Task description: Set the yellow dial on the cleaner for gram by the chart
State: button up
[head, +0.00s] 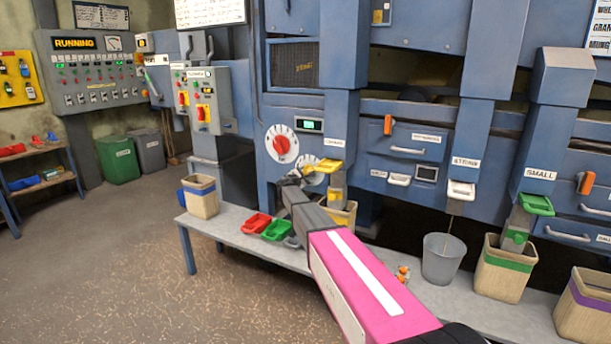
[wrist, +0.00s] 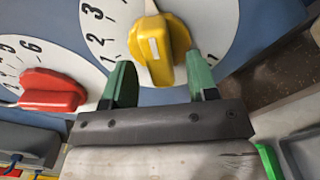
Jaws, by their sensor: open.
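The yellow dial (wrist: 174,42) is in the wrist view, a thick bar knob with a white stripe on a white face marked 1, 2 and 3. The knob stands near upright, leaning slightly; which number it points to is unclear. My gripper (wrist: 158,66) is open, its green fingers either side of the knob's lower end with gaps between. Contact does not show. In the head view my gripper (head: 290,181) is at the blue cleaner (head: 390,160), partly hiding the dial's white face (head: 304,160). A white sheet (head: 210,11) hangs at the top; its writing is unreadable.
A red dial (wrist: 52,92) sits left of the yellow one. Below is a grey bench (head: 232,240) with red and green scoops (head: 257,224), bins and a bucket (head: 442,258).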

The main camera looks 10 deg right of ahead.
jog(key=v, duration=0.9)
jog(key=s+d+f+m+g+y, duration=0.1)
jog(key=s+d+f+m+g, duration=0.25)
jog(key=s, duration=0.45)
jog(key=s+d+f+m+g, duration=0.25)
jog(key=s+d+f, duration=0.2)
jog(key=s, duration=0.25)
jog(key=s+d+f+m+g+y, duration=0.1)
jog(key=s+d+f+m+g, duration=0.25)
jog(key=s, duration=0.45)
jog(key=s+a+f+m+g+y, duration=0.1)
jog(key=s+f+m+y, duration=0.1)
jog(key=s, duration=0.6)
jog(key=s+a+f+m+g+y, duration=0.2)
jog(key=s+f+m+y, duration=0.1)
jog(key=s, duration=0.6)
jog(key=s+a+f+m+g+y, duration=0.1)
jog(key=s+f+m+g+y, duration=0.1)
jog(key=s, duration=0.6)
jog(key=shift+s+a+f+m+y, duration=0.35)
jog(key=shift+m+y, duration=0.45)
jog(key=shift+m, duration=0.35)
jog(key=shift+w+r, duration=0.1)
